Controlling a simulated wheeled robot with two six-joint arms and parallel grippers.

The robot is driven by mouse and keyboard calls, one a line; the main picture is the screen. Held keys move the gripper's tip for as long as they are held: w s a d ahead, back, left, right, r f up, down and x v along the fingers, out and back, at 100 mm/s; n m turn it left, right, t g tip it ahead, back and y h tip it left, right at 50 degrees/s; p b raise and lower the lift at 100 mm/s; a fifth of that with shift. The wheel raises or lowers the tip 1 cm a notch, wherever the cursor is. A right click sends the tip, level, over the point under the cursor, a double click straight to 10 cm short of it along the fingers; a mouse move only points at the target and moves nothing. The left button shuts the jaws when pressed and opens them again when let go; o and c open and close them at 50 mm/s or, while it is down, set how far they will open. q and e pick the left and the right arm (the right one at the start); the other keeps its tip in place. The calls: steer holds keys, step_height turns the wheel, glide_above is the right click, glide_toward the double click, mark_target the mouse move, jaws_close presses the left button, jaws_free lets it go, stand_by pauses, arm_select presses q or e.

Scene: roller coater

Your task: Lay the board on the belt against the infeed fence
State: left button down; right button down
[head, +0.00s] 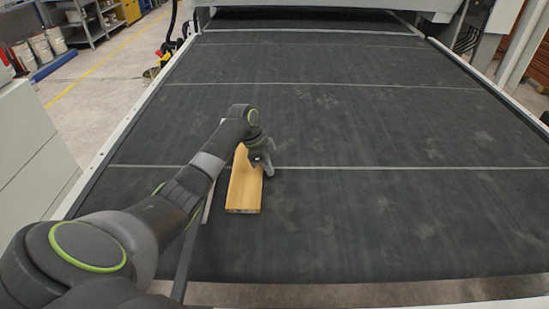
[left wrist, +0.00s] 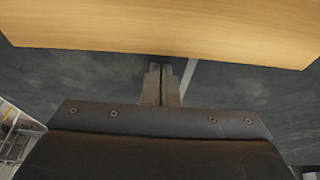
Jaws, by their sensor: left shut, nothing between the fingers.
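A light wooden board (head: 243,190) lies flat on the dark belt (head: 390,220), its length running away from me. In the left wrist view the board (left wrist: 170,25) spans the top. The fence, a narrow bar (head: 207,208), runs along the board's left side, mostly hidden by my left arm; a narrow strip of belt seems to show between them at the near end. My left gripper (head: 263,166) is beside the board's right side, near its far half. Its fingers (left wrist: 162,72) are shut and empty, close to the board's edge; I cannot tell whether they touch. My right gripper is not in view.
Pale lines cross the belt, which is clear to the right and beyond the board. The machine housing (head: 320,5) stands at the far end. A pale cabinet (head: 35,150) is at the left, and shelving (head: 90,20) and buckets (head: 40,48) stand farther back.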

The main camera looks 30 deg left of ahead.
mark_target(249, 171)
arm_select(q)
steer(key=shift+s+a, duration=0.4)
steer(key=shift+a, duration=0.1)
steer(key=shift+w+d, duration=0.1)
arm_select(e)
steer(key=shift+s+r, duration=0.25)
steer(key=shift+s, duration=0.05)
